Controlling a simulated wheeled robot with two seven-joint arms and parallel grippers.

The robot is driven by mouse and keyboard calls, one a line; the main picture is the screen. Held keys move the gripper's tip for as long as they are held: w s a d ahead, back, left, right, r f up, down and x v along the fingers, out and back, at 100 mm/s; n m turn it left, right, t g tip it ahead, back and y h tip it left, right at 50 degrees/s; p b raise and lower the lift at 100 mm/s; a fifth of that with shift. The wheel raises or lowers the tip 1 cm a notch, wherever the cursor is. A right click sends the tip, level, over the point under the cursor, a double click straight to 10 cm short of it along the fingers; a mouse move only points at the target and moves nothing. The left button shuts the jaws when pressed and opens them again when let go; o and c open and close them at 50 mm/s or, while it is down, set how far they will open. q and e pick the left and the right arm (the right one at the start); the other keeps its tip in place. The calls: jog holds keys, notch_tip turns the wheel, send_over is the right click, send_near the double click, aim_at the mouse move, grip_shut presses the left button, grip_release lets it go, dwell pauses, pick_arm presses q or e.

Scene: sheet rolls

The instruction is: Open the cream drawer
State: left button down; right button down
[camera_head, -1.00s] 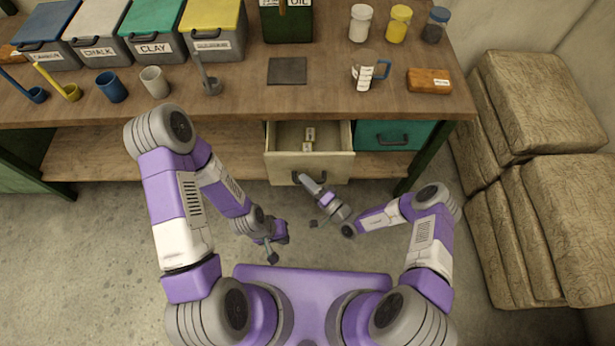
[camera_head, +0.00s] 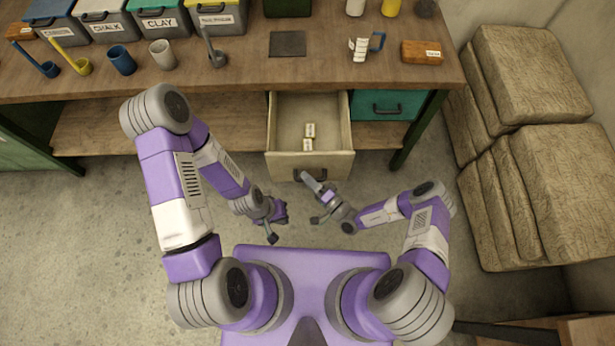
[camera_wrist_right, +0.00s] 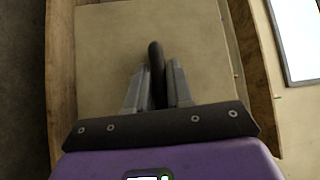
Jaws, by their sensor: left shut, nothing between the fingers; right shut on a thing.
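The cream drawer (camera_head: 283,160) stands pulled out from under the workbench, its inside showing, with small labelled pale blocks (camera_head: 309,134) in it. My right gripper (camera_head: 308,178) is at the drawer's front and shut on its dark handle. In the right wrist view the handle (camera_wrist_right: 156,75) stands between the two fingers of my right gripper (camera_wrist_right: 158,90), in front of the cream front panel (camera_wrist_right: 110,45). My left gripper (camera_head: 272,236) is shut and empty, held low over the floor to the left of the drawer and apart from it.
A teal drawer (camera_head: 400,104) beside the cream one is shut. Stacked tan sacks (camera_head: 530,90) stand at the right.

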jog(key=c, duration=1.1)
grip_release()
jog(key=p+v, duration=0.1)
jog(key=v, duration=0.6)
jog(key=shift+s+d, duration=0.2)
